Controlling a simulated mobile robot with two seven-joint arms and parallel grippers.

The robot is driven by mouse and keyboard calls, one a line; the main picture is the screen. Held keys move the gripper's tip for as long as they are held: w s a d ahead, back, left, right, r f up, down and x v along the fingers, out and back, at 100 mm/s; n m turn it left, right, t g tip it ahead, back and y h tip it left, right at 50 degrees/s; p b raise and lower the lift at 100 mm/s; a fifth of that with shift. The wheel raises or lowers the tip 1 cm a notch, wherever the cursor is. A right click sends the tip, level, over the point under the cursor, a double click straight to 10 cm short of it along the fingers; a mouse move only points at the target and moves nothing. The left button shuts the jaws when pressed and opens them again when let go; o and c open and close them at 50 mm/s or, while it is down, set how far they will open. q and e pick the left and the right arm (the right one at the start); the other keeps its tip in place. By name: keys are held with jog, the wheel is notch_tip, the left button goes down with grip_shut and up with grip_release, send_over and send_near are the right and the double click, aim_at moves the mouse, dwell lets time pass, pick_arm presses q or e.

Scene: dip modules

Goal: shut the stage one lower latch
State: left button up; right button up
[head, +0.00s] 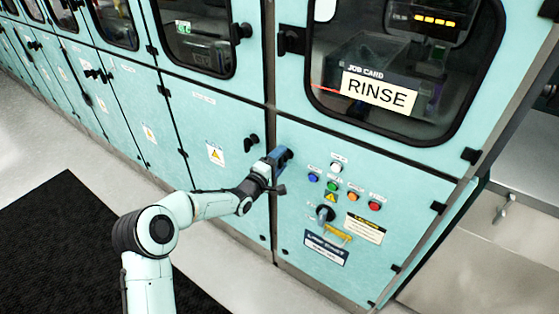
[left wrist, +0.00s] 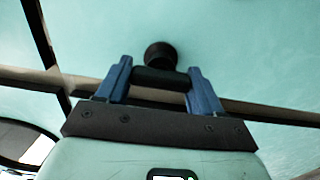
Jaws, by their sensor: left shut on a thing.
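My left gripper (head: 279,158) reaches the left edge of the lower panel (head: 330,278) under the window with the RINSE card. In the left wrist view its blue fingers (left wrist: 161,90) are closed on the two ends of a short black latch handle (left wrist: 160,78). The handle lies crosswise between the fingers, below its round black boss (left wrist: 160,54). In the head view the gripper hides most of this latch. I cannot tell whether it is fully turned. My right gripper is not in view.
Another black latch (head: 250,143) sits on the neighbouring lower door, close left of my gripper. The floor in front shows a dark mat (head: 60,240).

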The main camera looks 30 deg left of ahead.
pick_arm(q)
jog(key=o, duration=1)
jog(key=shift+c, duration=0.2)
jog(key=shift+s, duration=0.1)
jog(key=s+a, duration=0.1)
jog(key=s, duration=1.2)
jog(key=shift+b, duration=0.35)
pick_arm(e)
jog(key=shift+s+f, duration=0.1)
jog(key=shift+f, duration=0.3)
